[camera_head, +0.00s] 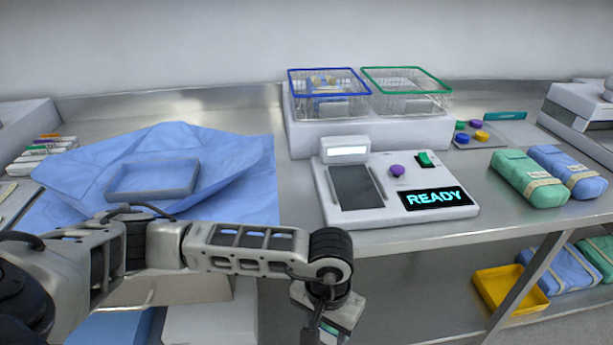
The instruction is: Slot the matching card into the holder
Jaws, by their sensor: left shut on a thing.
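My left gripper (328,330) hangs at the bottom edge, in front of the table's front edge and below the machine. It is shut on what looks like a pale card with a green part (348,321); the gripper and the picture edge hide much of it. Several white cards with coloured strips (42,149) lie in a row at the far left. A small white holder with a pale window (346,150) stands at the back left of a white machine (325,190). The machine has a dark panel, a purple button, a green switch and a display reading READY. My right gripper is out of view.
Behind the machine, a blue-rimmed basket (327,74) and a green-rimmed basket (408,70) sit on a white block. A blue cloth with a tray (153,180) lies left. Green (528,177) and blue (567,172) wrapped packs lie right. A yellow bin (510,289) is below.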

